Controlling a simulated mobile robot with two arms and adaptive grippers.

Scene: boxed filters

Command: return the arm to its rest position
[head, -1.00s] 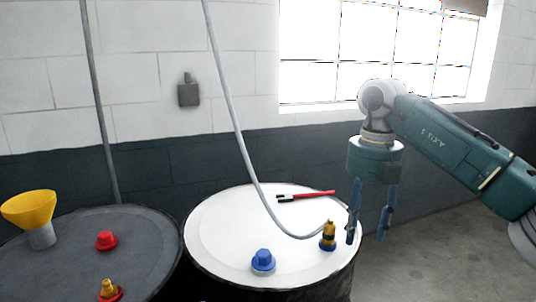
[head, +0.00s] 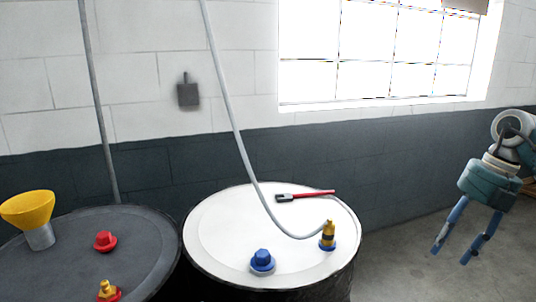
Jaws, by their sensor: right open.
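My right gripper (head: 453,256) hangs at the right side of the head view, over the grey floor. Its two blue fingers point down and stand apart, with nothing between them. The arm behind it runs off the right edge, so most of it is out of view. The gripper is well clear of the white drum (head: 217,217). My left gripper is not in view.
The white drum bears a blue cap (head: 262,262), a brass fitting (head: 328,236) with a grey hose, and a red-handled tool (head: 312,195). The dark drum (head: 62,262) at left bears a yellow funnel (head: 27,209) and a red cap (head: 105,241). Floor at right is free.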

